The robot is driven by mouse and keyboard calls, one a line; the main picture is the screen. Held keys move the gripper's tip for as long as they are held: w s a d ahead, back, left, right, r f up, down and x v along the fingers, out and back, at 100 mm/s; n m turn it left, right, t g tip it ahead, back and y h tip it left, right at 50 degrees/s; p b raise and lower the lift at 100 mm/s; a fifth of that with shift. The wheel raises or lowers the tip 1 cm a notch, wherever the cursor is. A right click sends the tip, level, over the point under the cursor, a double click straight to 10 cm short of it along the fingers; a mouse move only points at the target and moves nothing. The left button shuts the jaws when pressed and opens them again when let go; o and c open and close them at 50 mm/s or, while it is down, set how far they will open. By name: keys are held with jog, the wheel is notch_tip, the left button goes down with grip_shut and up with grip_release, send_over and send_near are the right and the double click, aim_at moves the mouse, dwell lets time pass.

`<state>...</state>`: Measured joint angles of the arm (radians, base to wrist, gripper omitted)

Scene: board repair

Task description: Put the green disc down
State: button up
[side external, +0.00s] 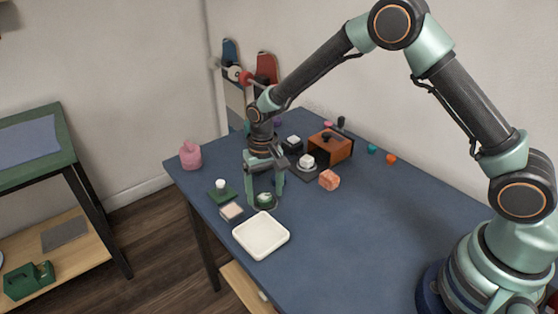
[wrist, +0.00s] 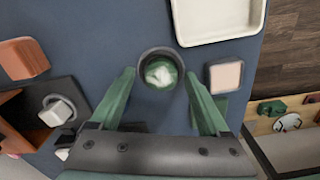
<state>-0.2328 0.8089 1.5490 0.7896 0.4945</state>
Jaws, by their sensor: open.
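The green disc (wrist: 161,72), with a pale patch on top, lies inside a dark round ring or shallow cup (wrist: 143,58) on the blue table. In the side view the cup (side external: 264,205) shows low between my fingers, and the disc is hard to make out there. My gripper (wrist: 158,76) is open, with one green finger on each side of the cup and a visible gap to it in the wrist view. In the side view my gripper (side external: 265,192) points down, low over the table. I cannot tell how high the fingertips are.
A white tray (side external: 261,235) stands close in front of the cup. A beige-topped block (side external: 231,211) and a green base with a white knob (side external: 221,191) stand to the left. An orange block (side external: 329,180) and a wooden box (side external: 334,148) stand right. The table's right front is clear.

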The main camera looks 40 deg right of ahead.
aim_at(264, 196)
notch_tip(264, 196, up, 12)
jog(key=s+d+r+n+t, duration=0.1)
jog(key=s+d+r, duration=0.2)
jog(key=r, duration=0.2)
jog(key=s+d+r+t, duration=0.1)
jog(key=s+d+r, duration=0.2)
jog(key=r, duration=0.2)
jog(key=s+d+r+n+t, duration=0.1)
jog(key=s+d, duration=0.4)
jog(key=s, duration=0.6)
jog(key=n+t, duration=0.1)
jog(key=t, duration=0.1)
jog(key=shift+s+r+t, duration=0.2)
jog(key=shift+r+t, duration=0.1)
